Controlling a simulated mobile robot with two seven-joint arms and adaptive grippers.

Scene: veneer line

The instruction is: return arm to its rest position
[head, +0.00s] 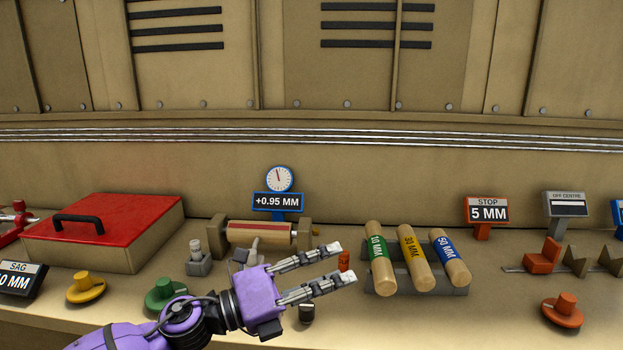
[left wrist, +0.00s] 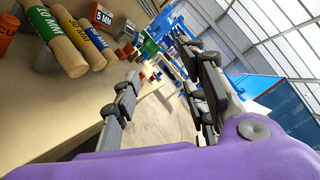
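My left arm, purple with a black wrist, comes in from the lower left of the head view. The left gripper is in front of the roller unit (head: 262,234) and left of the three labelled rolls (head: 412,255). My right gripper is not in view.
The bench (head: 400,325) holds a red-lidded box (head: 105,225), a dial gauge reading +0.95 MM (head: 278,202), a yellow knob (head: 86,287), a green knob (head: 165,293), an orange knob (head: 562,310) and a STOP 5 MM sign (head: 487,210). A panelled wall stands behind.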

